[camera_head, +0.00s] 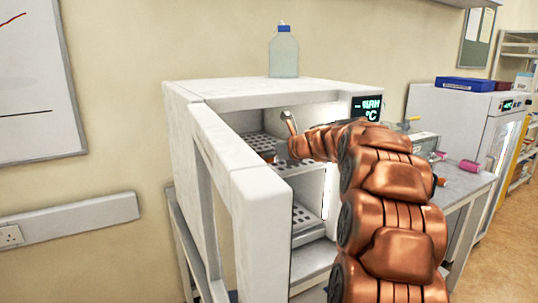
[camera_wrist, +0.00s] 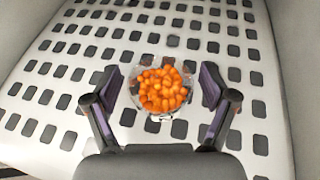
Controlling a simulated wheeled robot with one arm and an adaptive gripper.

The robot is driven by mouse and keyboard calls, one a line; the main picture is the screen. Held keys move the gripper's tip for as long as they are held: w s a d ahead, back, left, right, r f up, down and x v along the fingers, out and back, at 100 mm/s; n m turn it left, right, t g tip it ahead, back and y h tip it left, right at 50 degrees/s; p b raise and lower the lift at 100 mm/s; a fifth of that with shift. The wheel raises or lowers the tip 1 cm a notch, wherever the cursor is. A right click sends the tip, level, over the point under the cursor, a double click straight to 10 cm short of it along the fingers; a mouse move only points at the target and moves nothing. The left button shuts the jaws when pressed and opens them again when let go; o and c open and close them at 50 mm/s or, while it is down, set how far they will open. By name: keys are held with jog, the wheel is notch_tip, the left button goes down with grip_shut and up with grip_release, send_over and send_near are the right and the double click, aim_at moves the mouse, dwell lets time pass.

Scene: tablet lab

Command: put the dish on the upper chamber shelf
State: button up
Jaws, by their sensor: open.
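The dish (camera_wrist: 160,90) is a clear round dish filled with orange pieces. In the wrist view it sits on the perforated upper chamber shelf (camera_wrist: 225,50). My gripper (camera_wrist: 163,92) is open, with one finger on each side of the dish and a visible gap on both sides. In the head view my copper-coloured arm reaches through the open front of the white chamber (camera_head: 280,88), and my gripper (camera_head: 280,150) is at the upper shelf (camera_head: 302,167). The dish is mostly hidden there.
The chamber door (camera_head: 262,210) stands open on the left. A lower perforated shelf (camera_head: 305,220) is below. A bottle with a blue cap (camera_head: 284,52) stands on the chamber top. A bench (camera_head: 462,185) with small items is at the right. The shelf around the dish is clear.

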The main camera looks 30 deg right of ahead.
jog(key=v, duration=0.5)
jog(key=shift+s+b, duration=0.3)
jog(key=shift+s, duration=0.15)
jog(key=s+d+b, duration=0.1)
jog(key=s, duration=1)
jog(key=shift+d+b, duration=0.3)
jog(key=shift+d, duration=0.1)
